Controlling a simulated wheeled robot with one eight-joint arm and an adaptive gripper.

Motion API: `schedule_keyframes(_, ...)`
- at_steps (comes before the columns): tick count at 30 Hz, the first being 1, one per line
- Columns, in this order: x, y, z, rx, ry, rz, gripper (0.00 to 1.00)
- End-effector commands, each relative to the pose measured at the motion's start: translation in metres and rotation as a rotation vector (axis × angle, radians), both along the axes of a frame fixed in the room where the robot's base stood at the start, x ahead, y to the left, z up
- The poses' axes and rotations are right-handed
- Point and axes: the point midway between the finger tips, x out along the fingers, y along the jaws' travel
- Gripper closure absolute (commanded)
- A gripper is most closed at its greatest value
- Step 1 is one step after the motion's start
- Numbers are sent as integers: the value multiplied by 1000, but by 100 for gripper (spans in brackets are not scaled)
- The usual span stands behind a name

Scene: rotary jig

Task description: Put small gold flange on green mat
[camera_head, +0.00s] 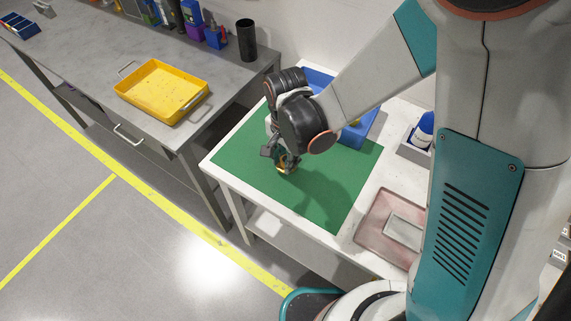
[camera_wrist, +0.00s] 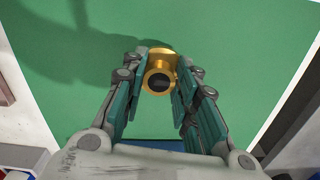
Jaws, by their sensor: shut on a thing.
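The small gold flange (camera_wrist: 158,62) sits between the two fingers of my gripper (camera_wrist: 160,80), which is shut on it. In the wrist view its round flange end and dark bore show. In the head view the flange (camera_head: 283,168) is a small gold spot at the tip of my gripper (camera_head: 281,161), partly hidden by the fingers. The green mat (camera_head: 330,190) lies flat on the white table and fills the background of the wrist view (camera_wrist: 240,40). The flange is over the mat; I cannot tell whether it touches it.
A blue bin (camera_head: 356,135) stands behind the mat, partly hidden by my arm. A grey box with a blue-and-white bottle (camera_head: 423,130) and a pinkish tray (camera_head: 378,222) are at the right. A yellow tray (camera_head: 150,108) rests on the grey bench. Much of the mat is bare.

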Motion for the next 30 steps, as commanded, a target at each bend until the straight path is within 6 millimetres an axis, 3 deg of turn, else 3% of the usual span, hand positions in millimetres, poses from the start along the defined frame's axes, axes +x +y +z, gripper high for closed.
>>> schedule_keyframes(1, 0, 0, -13, 0, 0, 0, 100)
schedule_keyframes(4, 0, 0, -23, 0, 0, 0, 100)
schedule_keyframes(16, 0, 0, -26, 0, 0, 0, 100)
schedule_keyframes(17, 0, 0, -26, 0, 0, 0, 70)
schedule_keyframes(19, 0, 0, -25, 0, 0, 0, 54)
schedule_keyframes(30, 0, 0, -24, 0, 0, 0, 53)
